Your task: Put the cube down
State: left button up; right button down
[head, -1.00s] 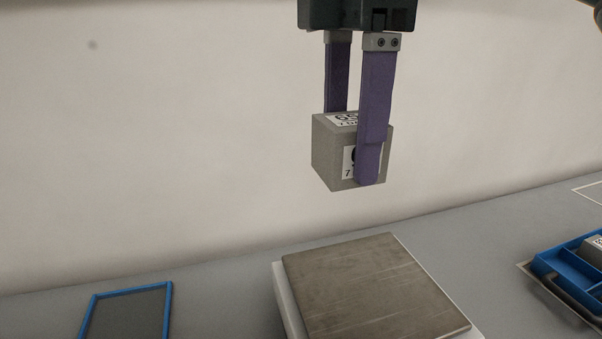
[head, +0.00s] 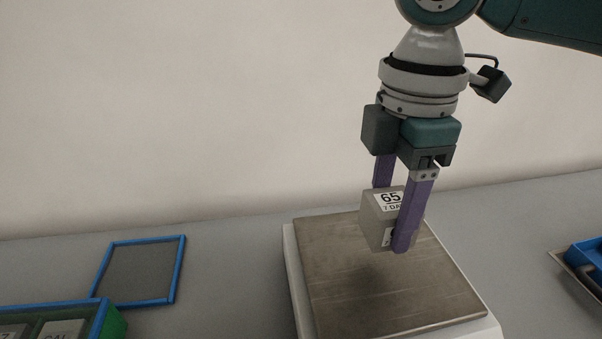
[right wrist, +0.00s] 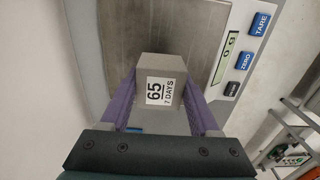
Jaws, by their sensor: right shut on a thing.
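The grey cube (head: 375,228), with a white "65 / 7 DAYS" label, is between the purple fingers of my right gripper (head: 394,222), which is shut on it. The cube is over the back part of the metal plate (head: 345,290) of a white scale (head: 291,265). It looks close above the plate, and I cannot tell for sure whether it touches. In the right wrist view the cube (right wrist: 162,68) sits between the fingers, label up, with the scale plate (right wrist: 200,35) behind it. My left gripper is not in view.
A blue-framed grey mat (head: 140,270) lies left of the scale. A blue and green crate (head: 112,322) with labelled cubes is at the lower left. A blue tray (head: 583,252) is at the right edge. The scale's display (right wrist: 231,44) and buttons show in the right wrist view.

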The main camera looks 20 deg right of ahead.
aim_at(385, 238)
notch_tip(385, 238, down, 4)
jog(key=shift+r, duration=0.1)
jog(key=shift+f, duration=0.25)
jog(key=shift+f, duration=0.1)
